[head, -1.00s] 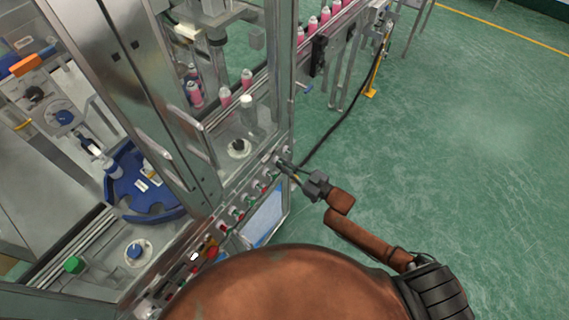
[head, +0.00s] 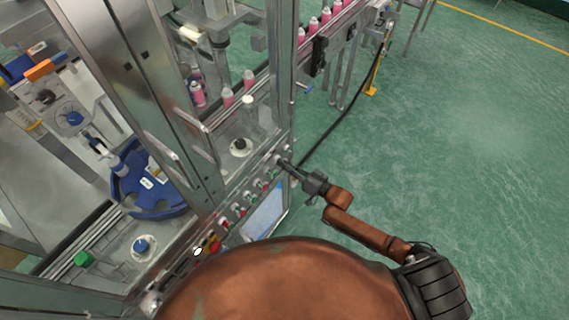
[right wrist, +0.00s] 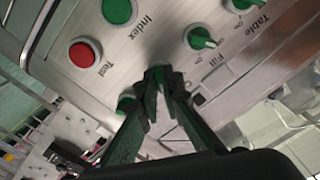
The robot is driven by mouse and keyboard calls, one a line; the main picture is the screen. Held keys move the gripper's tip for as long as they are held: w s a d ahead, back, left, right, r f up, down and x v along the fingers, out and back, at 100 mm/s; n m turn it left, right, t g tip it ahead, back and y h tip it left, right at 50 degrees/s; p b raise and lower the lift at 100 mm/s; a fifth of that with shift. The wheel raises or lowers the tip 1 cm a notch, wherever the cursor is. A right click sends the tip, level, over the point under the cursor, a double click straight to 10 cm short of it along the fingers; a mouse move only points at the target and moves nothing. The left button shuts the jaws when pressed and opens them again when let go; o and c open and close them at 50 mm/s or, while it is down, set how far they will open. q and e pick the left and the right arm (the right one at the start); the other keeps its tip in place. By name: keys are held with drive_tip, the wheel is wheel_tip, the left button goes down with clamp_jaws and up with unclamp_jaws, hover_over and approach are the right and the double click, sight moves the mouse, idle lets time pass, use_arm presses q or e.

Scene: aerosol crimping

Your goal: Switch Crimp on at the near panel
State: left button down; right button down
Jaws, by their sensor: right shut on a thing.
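The near panel (head: 232,212) runs along the machine's front edge with rows of buttons and switches. My right gripper (head: 281,162) is at its far right end. In the right wrist view the right gripper (right wrist: 158,76) is shut on a small switch knob in the row beside the Fill switch (right wrist: 200,38). The fingers hide most of that knob and its label, so I cannot read the word Crimp or tell the knob's setting. The Table switch (right wrist: 243,4) is further along the row. My left gripper is not in view.
A red Test button (right wrist: 84,53) and a green Index button (right wrist: 118,10) sit close to the fingers. A screen (head: 265,214) is on the machine's front. Pink cans (head: 313,25) stand on the conveyor. Green floor (head: 450,150) to the right is clear.

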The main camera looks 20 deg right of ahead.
idle(0.4)
drive_tip(key=c, duration=2.1)
unclamp_jaws()
drive_tip(key=v, duration=1.2)
drive_tip(key=shift+d, duration=0.1)
